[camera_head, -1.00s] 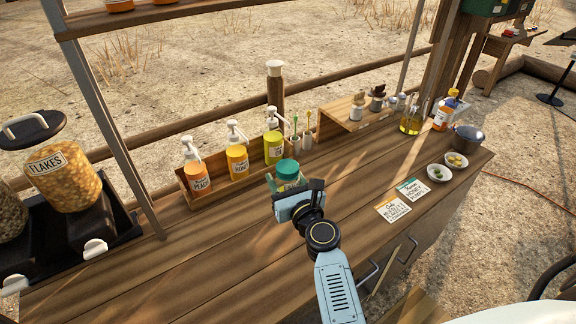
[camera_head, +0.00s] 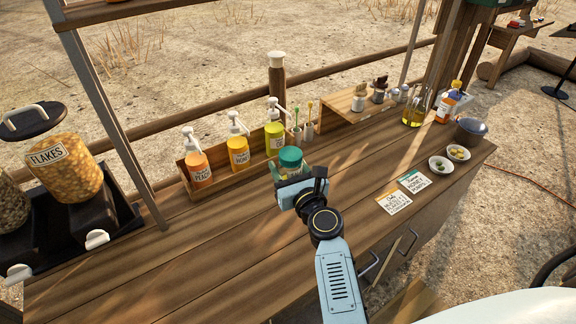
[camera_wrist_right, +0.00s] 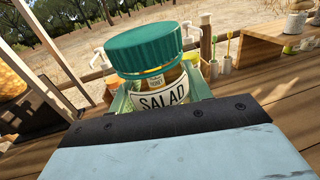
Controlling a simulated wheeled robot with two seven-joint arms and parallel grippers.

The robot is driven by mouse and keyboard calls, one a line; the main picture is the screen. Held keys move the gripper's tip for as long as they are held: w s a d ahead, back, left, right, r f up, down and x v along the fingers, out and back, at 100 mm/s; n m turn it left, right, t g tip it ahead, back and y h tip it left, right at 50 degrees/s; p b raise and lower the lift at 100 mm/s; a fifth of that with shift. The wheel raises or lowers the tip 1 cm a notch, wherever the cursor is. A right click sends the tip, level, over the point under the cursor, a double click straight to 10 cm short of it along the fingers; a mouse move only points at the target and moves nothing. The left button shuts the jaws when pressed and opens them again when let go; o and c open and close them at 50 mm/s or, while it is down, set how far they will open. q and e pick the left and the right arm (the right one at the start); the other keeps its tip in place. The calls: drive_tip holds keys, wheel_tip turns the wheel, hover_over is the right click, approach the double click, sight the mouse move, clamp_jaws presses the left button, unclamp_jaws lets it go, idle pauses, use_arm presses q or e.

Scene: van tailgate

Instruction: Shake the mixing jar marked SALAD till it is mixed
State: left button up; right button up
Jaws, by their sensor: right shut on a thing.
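The mixing jar marked SALAD (camera_wrist_right: 163,97) has a green lid and a white label, and shows close up in the right wrist view. In the head view the jar (camera_head: 290,158) is at the middle of the counter, in front of the pump bottles. My right gripper (camera_head: 290,172) is shut on the jar, with green fingers on both sides of it. The jar looks slightly tilted in the wrist view. Its lower part is hidden behind my gripper, so I cannot tell how far it is above the counter. My left gripper is not in view.
Pump bottles (camera_head: 238,153) stand in a wooden rack behind the jar. Two recipe cards (camera_head: 394,202) and two small bowls (camera_head: 440,165) lie to the right, near a metal pot (camera_head: 470,131). A FLAKES dispenser (camera_head: 62,170) stands at left. The front left counter (camera_head: 190,265) is clear.

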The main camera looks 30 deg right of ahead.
sight(286, 150)
drive_tip(key=r, duration=0.5)
drive_tip(key=shift+a+r, duration=0.1)
drive_tip(key=shift+a, duration=0.1)
wheel_tip(286, 150, down, 7)
drive_tip(key=shift+f, duration=0.15)
wheel_tip(286, 150, up, 7)
drive_tip(key=shift+r, duration=0.2)
wheel_tip(286, 150, down, 7)
drive_tip(key=shift+f, duration=0.2)
drive_tip(key=shift+d, duration=0.1)
